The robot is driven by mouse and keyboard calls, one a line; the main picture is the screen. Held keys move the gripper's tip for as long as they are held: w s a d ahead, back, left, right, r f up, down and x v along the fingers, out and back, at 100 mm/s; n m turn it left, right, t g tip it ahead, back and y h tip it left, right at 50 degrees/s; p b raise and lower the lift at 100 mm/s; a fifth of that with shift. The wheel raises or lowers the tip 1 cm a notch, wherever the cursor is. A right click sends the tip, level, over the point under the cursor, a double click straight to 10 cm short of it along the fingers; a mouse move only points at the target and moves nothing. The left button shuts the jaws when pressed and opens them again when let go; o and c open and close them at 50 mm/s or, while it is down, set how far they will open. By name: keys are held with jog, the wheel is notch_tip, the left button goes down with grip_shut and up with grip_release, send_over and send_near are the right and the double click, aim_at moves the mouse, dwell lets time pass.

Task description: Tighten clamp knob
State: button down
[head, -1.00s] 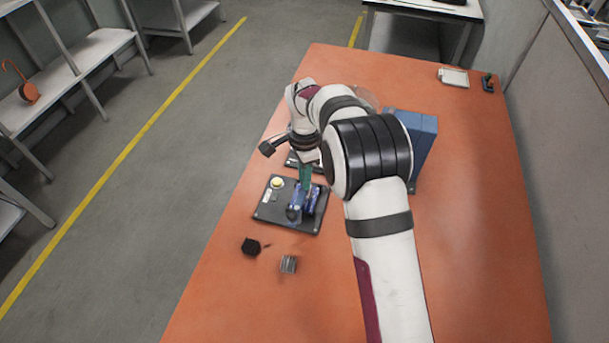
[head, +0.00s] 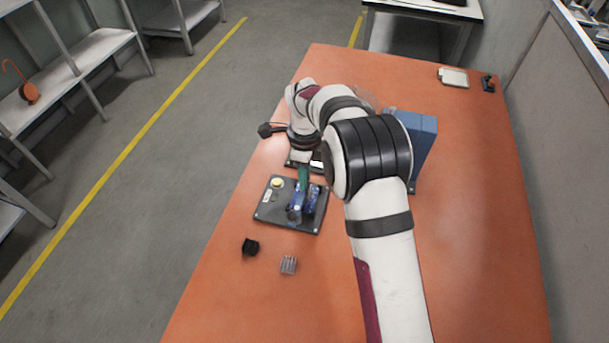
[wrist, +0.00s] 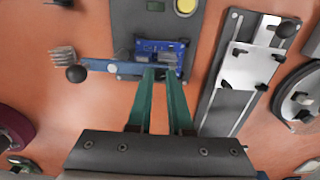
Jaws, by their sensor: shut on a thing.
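A dark fixture plate (head: 265,212) lies on the orange table, with a blue clamp (head: 296,208) and a blue circuit board (head: 313,196) on it. In the wrist view the clamp's blue arm (wrist: 110,66) runs left to a black ball end (wrist: 77,73). The blue board (wrist: 150,46) sits just beyond my fingertips. My gripper (wrist: 160,72) has green fingers pointing down at the clamp. It is shut on a small part there, apparently the clamp knob, mostly hidden between the fingertips. The fingers also show in the head view.
A yellow button (head: 277,183) is on the plate. A black part (head: 250,247) and a grey finned block (head: 288,265) lie loose in front of it. A blue box (head: 425,140) stands right of my arm. The table's right side is mostly clear.

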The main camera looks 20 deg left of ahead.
jog(key=shift+r, duration=0.15)
dwell(0.3)
jog(key=c, duration=0.8)
grip_release()
notch_tip(320, 180, up, 16)
jog(key=shift+f, duration=0.15)
